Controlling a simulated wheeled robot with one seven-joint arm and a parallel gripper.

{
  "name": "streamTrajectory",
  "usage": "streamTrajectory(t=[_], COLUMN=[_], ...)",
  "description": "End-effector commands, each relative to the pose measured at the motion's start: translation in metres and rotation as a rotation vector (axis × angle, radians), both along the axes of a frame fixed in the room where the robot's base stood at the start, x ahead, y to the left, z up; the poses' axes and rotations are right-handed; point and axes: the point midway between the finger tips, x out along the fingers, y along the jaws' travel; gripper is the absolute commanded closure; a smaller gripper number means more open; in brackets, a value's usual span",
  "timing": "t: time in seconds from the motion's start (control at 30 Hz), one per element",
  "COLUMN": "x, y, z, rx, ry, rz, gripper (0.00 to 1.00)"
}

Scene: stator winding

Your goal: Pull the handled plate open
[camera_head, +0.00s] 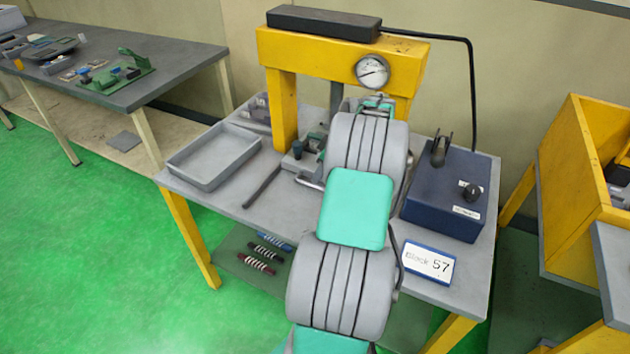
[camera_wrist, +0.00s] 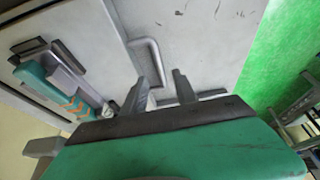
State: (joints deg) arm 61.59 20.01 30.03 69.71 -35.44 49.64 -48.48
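A bent grey bar handle (camera_wrist: 150,58) shows in the wrist view, beside a pale grey flat surface (camera_wrist: 65,22) with dark seams. I cannot tell exactly where the handled plate's edges are. My gripper (camera_wrist: 160,88) is open, its two dark fingers apart, with the near end of the handle appearing between or just beyond them. I cannot tell whether they touch it. In the head view a metal loop handle (camera_head: 309,183) sticks out at the left of my arm, low at the press. My arm hides my gripper and much of the press base there.
A yellow press frame (camera_head: 283,108) with a dial gauge (camera_head: 372,71) stands over the table. A grey tray (camera_head: 214,157) and dark rod (camera_head: 262,187) lie left. A blue control box (camera_head: 450,194) stands right. A teal part with orange stripes (camera_wrist: 62,92) lies left in the wrist view.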

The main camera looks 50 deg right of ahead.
Motion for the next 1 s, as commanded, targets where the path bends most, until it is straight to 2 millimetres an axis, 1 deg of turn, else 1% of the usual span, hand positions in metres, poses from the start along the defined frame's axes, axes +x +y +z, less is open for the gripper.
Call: streamTrajectory(t=[0.03, 0.1, 0.23, 0.37, 0.57, 0.9, 1.0], x=[0.004, 0.009, 0.016, 0.019, 0.019, 0.019, 0.019], y=[0.002, 0.004, 0.005, 0.006, 0.006, 0.006, 0.006], z=[-0.01, -0.022, -0.04, -0.046, -0.047, -0.047, -0.047], rx=[0.004, 0.003, 0.002, -0.002, -0.001, -0.001, -0.001], ry=[0.003, 0.003, 0.003, 0.001, 0.001, 0.001, 0.001], rz=[0.001, 0.001, -0.001, -0.002, -0.003, -0.003, -0.004], gripper=[0.65, 0.65, 0.65, 0.65, 0.65, 0.93, 1.0])
